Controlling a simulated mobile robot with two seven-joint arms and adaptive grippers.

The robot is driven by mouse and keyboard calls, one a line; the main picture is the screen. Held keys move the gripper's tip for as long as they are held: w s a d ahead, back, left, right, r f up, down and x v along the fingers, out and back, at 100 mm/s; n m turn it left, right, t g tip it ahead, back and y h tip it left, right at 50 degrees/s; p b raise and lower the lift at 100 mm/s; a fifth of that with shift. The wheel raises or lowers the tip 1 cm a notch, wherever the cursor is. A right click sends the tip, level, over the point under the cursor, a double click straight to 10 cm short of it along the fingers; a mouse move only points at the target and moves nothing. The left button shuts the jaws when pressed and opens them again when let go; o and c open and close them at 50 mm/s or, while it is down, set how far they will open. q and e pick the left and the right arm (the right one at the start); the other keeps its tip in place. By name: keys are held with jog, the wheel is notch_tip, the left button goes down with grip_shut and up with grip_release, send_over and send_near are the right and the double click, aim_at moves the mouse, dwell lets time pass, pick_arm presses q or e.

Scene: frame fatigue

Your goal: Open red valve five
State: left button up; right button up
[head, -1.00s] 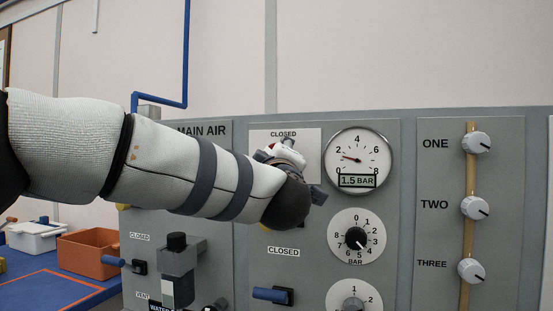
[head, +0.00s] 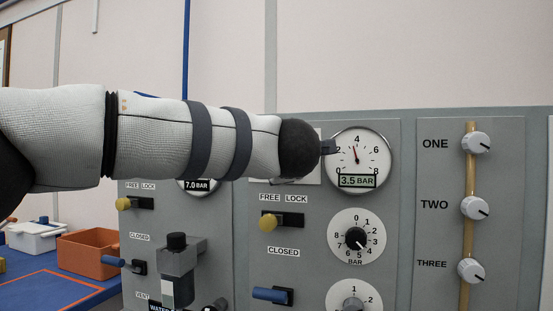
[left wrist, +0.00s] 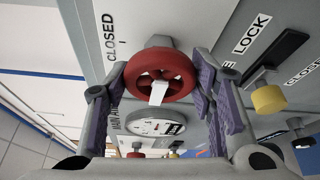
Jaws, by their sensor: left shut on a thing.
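The red valve wheel (left wrist: 186,76) shows in the left wrist view, with a white marker across its lower part and a CLOSED label beside it. My left gripper (left wrist: 160,74) has its purple-padded fingers on both sides of the wheel and is shut on it. In the head view my left arm hides the wheel and most of the gripper. The round gauge (head: 372,150) just right of my wrist reads 3.5 BAR. My right gripper is in neither current view.
Below my forearm are a yellow FREE/LOCK knob (head: 268,223) and a blue lever (head: 270,294) near a CLOSED label. A dial (head: 357,238) sits under the gauge. Knobs ONE to THREE are on the right panel (head: 504,190). An orange bin (head: 88,254) stands left.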

dwell(0.6)
pick_arm(q)
jog(key=o, duration=1.2)
jog(key=shift+d, duration=0.1)
jog(key=s, duration=0.8)
jog(key=s+r, duration=0.1)
jog(key=s, duration=0.3)
jog(key=shift+d, duration=0.35)
